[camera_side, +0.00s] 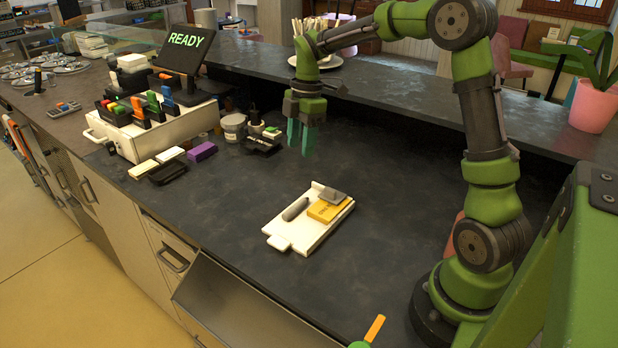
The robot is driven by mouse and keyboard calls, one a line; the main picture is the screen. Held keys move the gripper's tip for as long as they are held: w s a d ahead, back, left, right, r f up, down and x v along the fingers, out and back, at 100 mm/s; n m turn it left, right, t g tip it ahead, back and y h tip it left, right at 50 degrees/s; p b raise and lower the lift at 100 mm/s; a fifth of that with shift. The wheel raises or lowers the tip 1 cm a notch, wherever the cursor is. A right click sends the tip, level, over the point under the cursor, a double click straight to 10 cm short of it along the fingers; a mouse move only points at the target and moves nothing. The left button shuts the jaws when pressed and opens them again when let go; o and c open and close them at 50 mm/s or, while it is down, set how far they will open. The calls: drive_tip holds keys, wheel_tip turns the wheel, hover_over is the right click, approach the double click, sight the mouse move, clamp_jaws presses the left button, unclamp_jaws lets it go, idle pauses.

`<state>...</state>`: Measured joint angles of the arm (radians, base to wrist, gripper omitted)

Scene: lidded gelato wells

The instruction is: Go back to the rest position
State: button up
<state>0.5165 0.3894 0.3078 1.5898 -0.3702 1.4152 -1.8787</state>
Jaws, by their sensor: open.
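My gripper (302,138) hangs over the dark counter (390,190), pointing down, with its teal fingers apart and nothing between them. It is behind and above a white board (289,237) that lies on the counter. On the board are a dark grey rounded piece (295,209), a yellow block (324,211) and a grey piece (333,196) at the block's far end. My gripper is clear of all of these.
A white box (160,133) with several coloured-handled items stands at the left, with a screen reading READY (187,50) behind it. A purple block (202,151) and small jars (234,127) sit nearby. A raised ledge (400,90) runs behind. Counter right of the board is clear.

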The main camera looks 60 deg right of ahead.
drive_tip(key=s+a+r+m+t, duration=0.3)
drive_tip(key=s+a+m, duration=0.3)
drive_tip(key=s+m, duration=0.3)
drive_tip(key=s+a+r+m+t, duration=0.4)
drive_tip(key=s+a+m, duration=0.2)
drive_tip(key=s+m, duration=0.3)
drive_tip(key=shift+s+a, duration=0.2)
drive_tip(key=shift+s, duration=0.15)
drive_tip(key=shift+r, duration=0.1)
